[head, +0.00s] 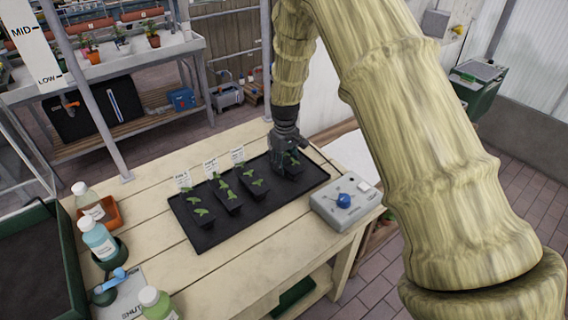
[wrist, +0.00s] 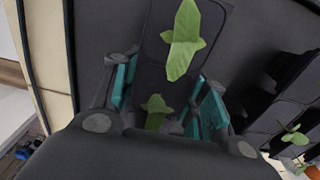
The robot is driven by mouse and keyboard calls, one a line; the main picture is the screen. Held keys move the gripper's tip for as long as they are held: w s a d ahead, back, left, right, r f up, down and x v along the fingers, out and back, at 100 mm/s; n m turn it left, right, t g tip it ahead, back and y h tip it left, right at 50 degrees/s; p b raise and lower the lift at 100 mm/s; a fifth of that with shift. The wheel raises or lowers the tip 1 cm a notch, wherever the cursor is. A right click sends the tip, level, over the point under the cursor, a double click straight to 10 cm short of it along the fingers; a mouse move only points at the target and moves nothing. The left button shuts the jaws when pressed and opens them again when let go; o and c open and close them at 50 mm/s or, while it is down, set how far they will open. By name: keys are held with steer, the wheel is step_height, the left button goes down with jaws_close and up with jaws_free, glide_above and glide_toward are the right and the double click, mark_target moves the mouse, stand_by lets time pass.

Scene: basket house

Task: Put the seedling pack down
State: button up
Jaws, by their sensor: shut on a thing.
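My gripper (head: 290,155) is shut on a black seedling pack with green leaves at the right end of the black tray (head: 283,196). In the wrist view the pack (wrist: 155,68) sits between the teal finger pads of my gripper (wrist: 163,100), with leaves showing at both ends. The pack is low at the tray; I cannot tell whether its base touches. Several other black seedling packs stand in a row to the left in the tray, including one at its left end (head: 203,218). White labels stand behind them.
The tray lies on a wooden table (head: 245,272). A grey box with a blue knob (head: 343,200) stands right of the tray. Bottles (head: 98,238) and a dark green-edged bin (head: 35,265) are at the left. Bare tray shows in front of the held pack.

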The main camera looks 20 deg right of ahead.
mark_target(285, 159)
steer(key=shift+f, duration=0.1)
steer(key=o, duration=1.2)
steer(key=shift+f, duration=0.1)
steer(key=shift+c, duration=0.2)
step_height(285, 159, up, 12)
steer(key=b, duration=0.2)
steer(key=shift+r, duration=0.2)
